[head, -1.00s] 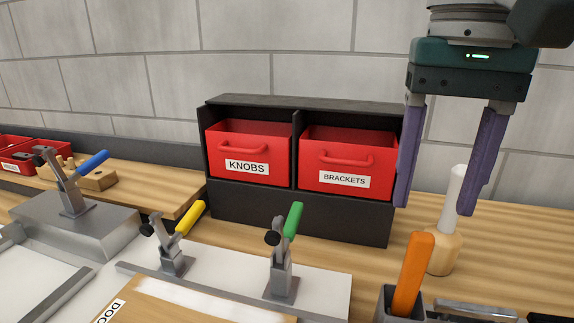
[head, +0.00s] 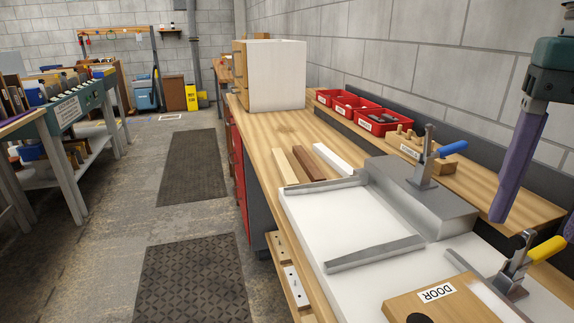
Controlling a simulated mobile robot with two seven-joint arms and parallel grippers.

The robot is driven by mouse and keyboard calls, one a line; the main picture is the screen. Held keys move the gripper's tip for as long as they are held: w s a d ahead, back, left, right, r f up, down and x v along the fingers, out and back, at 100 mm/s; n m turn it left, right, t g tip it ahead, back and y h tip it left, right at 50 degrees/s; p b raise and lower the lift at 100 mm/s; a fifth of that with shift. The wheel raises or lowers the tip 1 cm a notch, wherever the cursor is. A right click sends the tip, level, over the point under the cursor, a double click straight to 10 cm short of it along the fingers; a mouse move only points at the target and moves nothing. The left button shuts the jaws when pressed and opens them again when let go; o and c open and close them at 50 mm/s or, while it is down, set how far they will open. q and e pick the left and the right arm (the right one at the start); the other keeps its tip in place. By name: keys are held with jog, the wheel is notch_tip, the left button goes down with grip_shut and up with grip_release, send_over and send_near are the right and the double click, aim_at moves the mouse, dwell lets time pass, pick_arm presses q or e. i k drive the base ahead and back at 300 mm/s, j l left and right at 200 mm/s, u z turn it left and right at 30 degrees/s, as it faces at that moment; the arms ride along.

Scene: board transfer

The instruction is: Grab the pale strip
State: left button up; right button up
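Three strips lie side by side on the wooden bench top: a pale wood strip (head: 285,167), a dark brown strip (head: 308,164) and a white strip (head: 332,160). They lie behind the white fixture board, apart from one another. My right gripper (head: 534,228) is at the right edge, partly cut off by the frame. Its two purple fingers are apart with nothing visible between them. It is far to the right of the strips. My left gripper is not in view.
The white fixture board (head: 330,232) carries metal rails, a blue-handled clamp (head: 425,165) and a yellow-handled clamp (head: 520,265). A panel labelled DOOR (head: 450,305) lies in front. Red bins (head: 380,123) line the wall. A white box (head: 277,75) stands behind the strips.

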aim_at(289, 178)
jog(key=i+j+z, duration=0.25)
jog(key=i+j, duration=1.3)
jog(key=i, duration=0.05)
